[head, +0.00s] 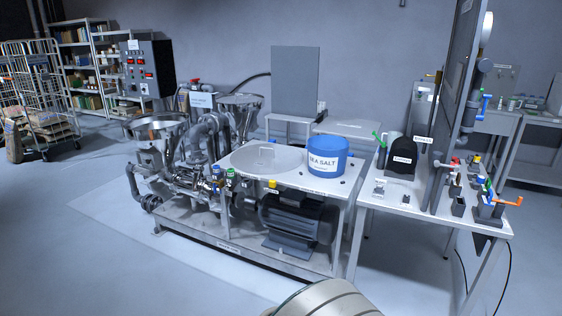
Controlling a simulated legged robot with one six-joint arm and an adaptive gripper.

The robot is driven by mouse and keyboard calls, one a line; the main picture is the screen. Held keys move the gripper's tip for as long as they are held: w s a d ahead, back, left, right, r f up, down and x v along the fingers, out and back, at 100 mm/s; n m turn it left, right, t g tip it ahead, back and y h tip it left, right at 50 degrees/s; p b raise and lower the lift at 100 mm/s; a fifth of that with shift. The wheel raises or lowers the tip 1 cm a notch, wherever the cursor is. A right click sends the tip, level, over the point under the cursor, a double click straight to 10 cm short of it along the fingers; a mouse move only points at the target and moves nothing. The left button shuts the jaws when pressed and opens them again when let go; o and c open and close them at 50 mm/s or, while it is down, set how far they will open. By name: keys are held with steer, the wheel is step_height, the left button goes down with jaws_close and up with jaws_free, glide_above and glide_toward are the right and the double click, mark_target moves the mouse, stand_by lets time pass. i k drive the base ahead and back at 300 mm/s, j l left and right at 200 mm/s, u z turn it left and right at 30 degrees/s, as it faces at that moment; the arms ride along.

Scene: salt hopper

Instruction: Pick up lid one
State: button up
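A wide, round, pale grey lid (246,161) with a small upright handle (266,154) lies flat on the white table (333,188), left of the blue tub. I see no readable number on it, so I cannot tell for sure that it is lid one. Its right edge is close to the tub; I cannot tell if they touch. My gripper is not in view.
Steel hoppers (157,131) and pipes stand to the left, a dark motor (290,222) below. A side table (440,200) holds tools and a black case (401,162).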

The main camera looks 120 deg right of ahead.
mark_target(261, 159)
steer(key=j+z, duration=0.1)
steer(key=z, duration=3.8)
steer(key=i+j+z, duration=0.2)
steer(key=i+j, duration=0.2)
steer(key=i, duration=0.35)
steer(key=i+j+z, duration=0.15)
steer(key=i, duration=0.4)
steer(key=i+j, duration=0.3)
steer(key=i, duration=0.25)
steer(key=i+j+z, duration=0.1)
steer(key=i+j, duration=0.2)
steer(key=i, duration=0.25)
steer(key=i+j, duration=0.3)
steer(key=i, duration=0.25)
steer(key=i+j+z, duration=0.15)
steer(key=i+j, duration=0.15)
steer(key=i, duration=0.25)
